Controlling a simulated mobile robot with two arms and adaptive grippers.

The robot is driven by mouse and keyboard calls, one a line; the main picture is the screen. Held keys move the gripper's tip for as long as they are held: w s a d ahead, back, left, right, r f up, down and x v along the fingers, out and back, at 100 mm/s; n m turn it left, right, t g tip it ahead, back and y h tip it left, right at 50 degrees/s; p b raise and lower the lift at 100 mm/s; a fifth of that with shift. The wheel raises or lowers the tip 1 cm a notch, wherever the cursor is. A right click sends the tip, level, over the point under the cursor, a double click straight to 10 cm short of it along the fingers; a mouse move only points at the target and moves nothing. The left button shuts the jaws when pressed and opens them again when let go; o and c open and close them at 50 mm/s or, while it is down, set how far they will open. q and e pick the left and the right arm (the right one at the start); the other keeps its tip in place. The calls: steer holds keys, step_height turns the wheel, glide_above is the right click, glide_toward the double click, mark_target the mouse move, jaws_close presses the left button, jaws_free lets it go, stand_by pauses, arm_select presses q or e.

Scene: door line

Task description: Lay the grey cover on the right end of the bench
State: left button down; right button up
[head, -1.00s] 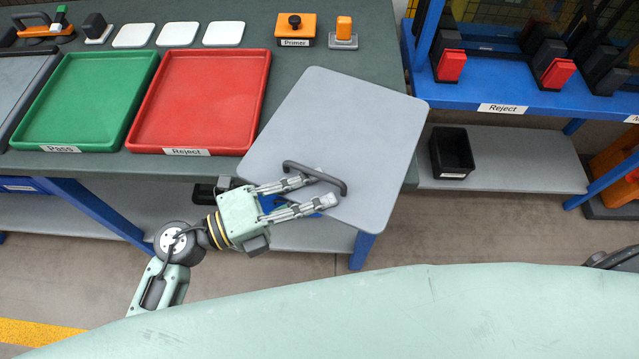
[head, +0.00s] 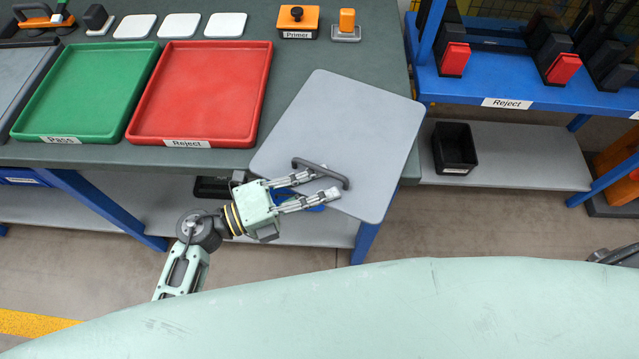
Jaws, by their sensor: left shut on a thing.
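The grey cover (head: 350,125) is a flat rounded square panel with a dark bar handle (head: 320,172). My left gripper (head: 318,187) is shut on the handle near the cover's front edge. The cover is turned at an angle over the right end of the bench (head: 330,55), and its front corner sticks out past the bench's front edge. I cannot tell whether the cover touches the bench top. My right gripper does not show.
A red Reject tray (head: 262,95) lies just left of the cover, with a green Pass tray (head: 152,62) beyond it. An orange Primer block (head: 298,22) stands behind. A blue rack (head: 480,92) with red-and-black items stands to the right. A black bin (head: 455,148) sits on its lower shelf.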

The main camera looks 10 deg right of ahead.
arm_select(q)
steer(key=c, duration=1.9)
jaws_free()
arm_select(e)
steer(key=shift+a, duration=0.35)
arm_select(q)
steer(key=shift+r, duration=0.25)
steer(key=b+v, duration=0.2)
steer(key=v, duration=1)
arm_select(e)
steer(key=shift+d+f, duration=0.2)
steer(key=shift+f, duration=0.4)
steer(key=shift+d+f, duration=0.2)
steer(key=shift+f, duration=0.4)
arm_select(q)
steer(key=shift+f, duration=0.15)
